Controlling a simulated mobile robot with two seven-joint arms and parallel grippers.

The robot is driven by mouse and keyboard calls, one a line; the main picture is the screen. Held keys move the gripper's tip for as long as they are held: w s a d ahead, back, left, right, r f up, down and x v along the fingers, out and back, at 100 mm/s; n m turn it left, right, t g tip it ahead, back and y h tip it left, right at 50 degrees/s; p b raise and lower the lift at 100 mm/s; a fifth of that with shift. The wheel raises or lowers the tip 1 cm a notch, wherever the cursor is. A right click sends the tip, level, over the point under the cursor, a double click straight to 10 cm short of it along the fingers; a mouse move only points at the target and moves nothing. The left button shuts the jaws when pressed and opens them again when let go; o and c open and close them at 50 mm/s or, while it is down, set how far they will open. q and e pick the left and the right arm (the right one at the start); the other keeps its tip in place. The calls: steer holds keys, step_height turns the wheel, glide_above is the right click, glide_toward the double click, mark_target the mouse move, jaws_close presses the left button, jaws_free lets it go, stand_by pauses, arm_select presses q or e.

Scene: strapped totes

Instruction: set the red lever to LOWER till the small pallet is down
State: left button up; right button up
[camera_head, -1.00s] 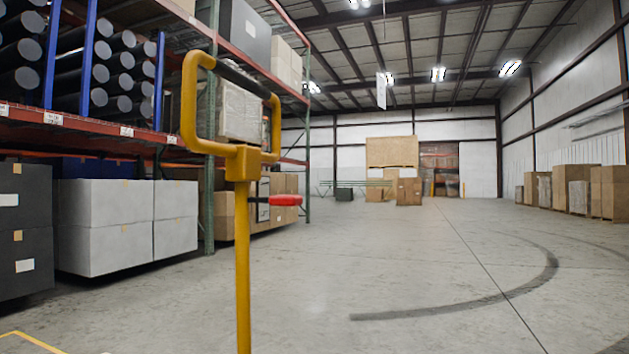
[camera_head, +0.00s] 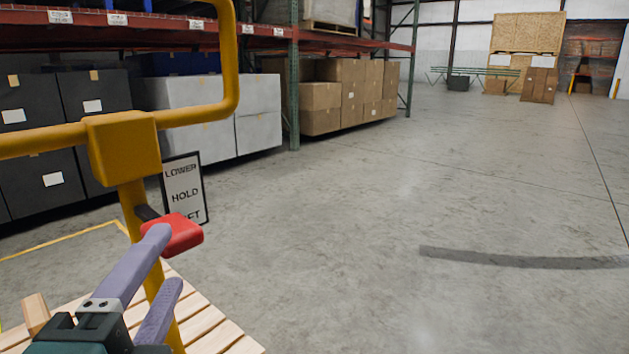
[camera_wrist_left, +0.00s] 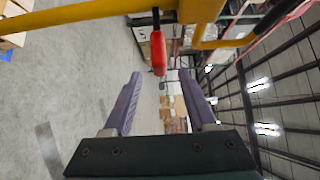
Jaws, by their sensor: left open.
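The red lever (camera_head: 184,234) sticks out from the yellow post of the handle frame (camera_head: 125,147). A sign (camera_head: 184,188) behind it reads LOWER at the top and HOLD in the middle. The red knob partly covers the bottom word, which ends in FT. My left gripper (camera_head: 166,260) is open, its upper purple finger reaching to the knob's near side; touching is unclear. In the left wrist view, the red lever (camera_wrist_left: 158,53) lies just ahead of and between the two open fingers (camera_wrist_left: 160,76). A slatted wooden pallet (camera_head: 205,322) shows at the bottom left; its height is unclear.
Grey and white boxes (camera_head: 258,135) stand along the rack at the left, with brown cartons (camera_head: 345,95) farther on. A yellow floor line (camera_head: 60,242) runs behind the post. The concrete floor to the right is clear.

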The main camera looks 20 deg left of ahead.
mark_target(185, 223)
arm_select(q)
steer(key=x, duration=0.6)
steer(key=p+x, duration=0.1)
steer(key=x, duration=0.2)
steer(key=shift+a, duration=0.35)
jaws_close()
stand_by(0.9)
